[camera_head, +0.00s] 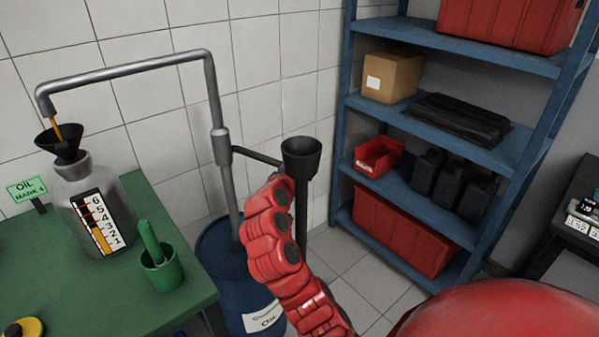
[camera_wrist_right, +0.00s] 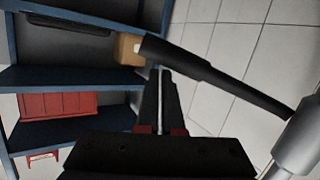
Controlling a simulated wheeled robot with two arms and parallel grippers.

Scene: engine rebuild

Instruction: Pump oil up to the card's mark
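A grey jug (camera_head: 108,185) with a black funnel (camera_head: 60,145) stands on the green table. Its scale (camera_head: 100,223) runs 1 to 6; the amber column tops out around 2 to 3. The green card (camera_head: 27,190) reads "OIL MARK 4". An amber stream falls from the pump spout (camera_head: 47,98) into the funnel. The pump (camera_head: 222,150) rises from a blue drum (camera_head: 232,275). Its black lever (camera_head: 256,156) also shows in the right wrist view (camera_wrist_right: 240,85). My right gripper (camera_wrist_right: 161,85) has its fingers close together at the lever's grip, contact unclear. My left gripper is out of view.
A green cup (camera_head: 162,272) holding a green rod stands on the green table (camera_head: 60,285). A black cup-shaped piece (camera_head: 301,152) on a stem is beside the lever. A blue shelf (camera_head: 450,140) with bins stands at right. Bare floor (camera_head: 370,260) lies between.

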